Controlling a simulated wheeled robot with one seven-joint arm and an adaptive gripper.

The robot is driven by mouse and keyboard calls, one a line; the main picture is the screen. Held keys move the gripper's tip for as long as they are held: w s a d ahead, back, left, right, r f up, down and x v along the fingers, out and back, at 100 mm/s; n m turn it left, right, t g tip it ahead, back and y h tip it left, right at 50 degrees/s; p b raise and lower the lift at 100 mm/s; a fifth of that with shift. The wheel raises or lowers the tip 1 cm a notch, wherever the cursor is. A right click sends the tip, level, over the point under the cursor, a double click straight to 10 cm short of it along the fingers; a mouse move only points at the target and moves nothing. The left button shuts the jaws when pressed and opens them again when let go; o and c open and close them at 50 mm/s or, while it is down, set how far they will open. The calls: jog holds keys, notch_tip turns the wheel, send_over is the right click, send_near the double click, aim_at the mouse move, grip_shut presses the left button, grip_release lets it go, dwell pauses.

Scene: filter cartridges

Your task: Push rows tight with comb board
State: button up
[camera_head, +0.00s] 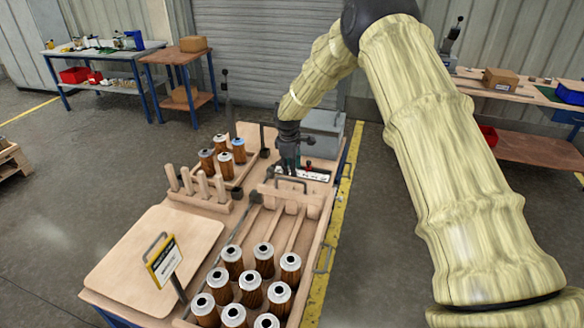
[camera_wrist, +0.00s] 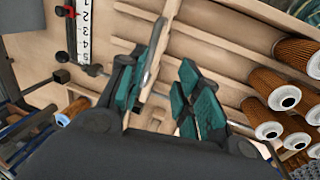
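My gripper (camera_head: 288,160) hangs over the far end of the front tray, beside the comb board (camera_head: 292,196), a pale wooden piece with a grey loop handle (camera_head: 291,181) and several prongs. In the wrist view my gripper (camera_wrist: 165,98) has its teal fingers apart. A grey bar (camera_wrist: 154,62) shows between them, nearer the left finger; I cannot tell whether it touches. The filter cartridges (camera_head: 251,289), brown with silver tops, stand in rows at the tray's near end. Some cartridges (camera_wrist: 270,87) also show at the right of the wrist view.
A smaller tray behind holds several cartridges (camera_head: 223,143). A wooden peg rack (camera_head: 203,189) stands left of the gripper. A numbered strip (camera_head: 314,174) and grey box (camera_head: 322,128) are close to the gripper.

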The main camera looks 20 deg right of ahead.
jog(key=shift+s+a+r+p, duration=0.15)
jog(key=shift+r+p, duration=0.25)
jog(key=shift+r, duration=0.4)
jog(key=shift+s+a+r+p, duration=0.1)
jog(key=shift+r+p, duration=0.25)
jog(key=shift+r, duration=0.4)
jog(key=shift+s+a+r+p, duration=0.15)
jog(key=shift+r+p, duration=0.25)
jog(key=shift+r, duration=0.4)
jog(key=shift+d, duration=0.15)
jog(key=shift+r, duration=0.15)
notch_tip(320, 180, up, 11)
jog(key=s+a, duration=0.1)
jog(key=s, duration=0.1)
jog(key=shift+a+r, duration=0.2)
jog(key=shift+w, duration=0.1)
